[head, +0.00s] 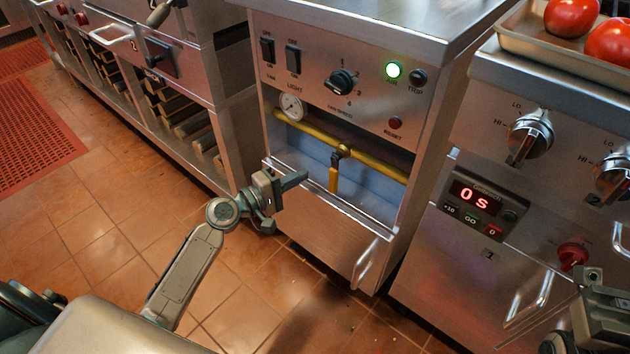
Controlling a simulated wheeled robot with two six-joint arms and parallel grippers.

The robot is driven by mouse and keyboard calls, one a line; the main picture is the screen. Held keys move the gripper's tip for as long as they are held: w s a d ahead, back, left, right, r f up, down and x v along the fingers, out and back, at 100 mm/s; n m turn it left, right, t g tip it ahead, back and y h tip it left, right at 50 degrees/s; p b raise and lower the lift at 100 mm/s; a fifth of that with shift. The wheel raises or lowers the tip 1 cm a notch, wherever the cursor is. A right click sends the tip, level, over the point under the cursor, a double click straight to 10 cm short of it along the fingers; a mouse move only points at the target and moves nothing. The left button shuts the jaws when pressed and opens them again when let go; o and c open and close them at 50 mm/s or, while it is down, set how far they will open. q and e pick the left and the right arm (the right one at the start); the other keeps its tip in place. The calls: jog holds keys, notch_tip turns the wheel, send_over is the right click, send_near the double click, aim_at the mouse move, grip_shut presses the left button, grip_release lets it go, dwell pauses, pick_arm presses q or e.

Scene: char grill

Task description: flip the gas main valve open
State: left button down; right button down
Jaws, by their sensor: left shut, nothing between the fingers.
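The gas main valve (342,151) sits on a yellow pipe (375,166) inside the open recess of the steel cabinet. Its yellow lever (333,180) hangs down, crosswise to the pipe. My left gripper (304,177) is shut and empty. Its fingertips point right at the recess, a little left of the lever, with a visible gap between them. I cannot tell how deep the tips are. My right gripper (592,277) is partly in view at the lower right, away from the valve; its fingers are not clear.
A pressure gauge (292,107) sits at the pipe's left end. Above are switches, a knob (341,83) and a lit green lamp (393,70). The recess's lower front panel (325,222) has a handle (365,264). A timer (476,197) reads 0s on the right-hand unit.

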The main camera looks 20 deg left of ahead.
aim_at(335, 174)
pick_arm(q)
jog(key=shift+s+d, duration=0.1)
jog(key=shift+d, duration=2.25)
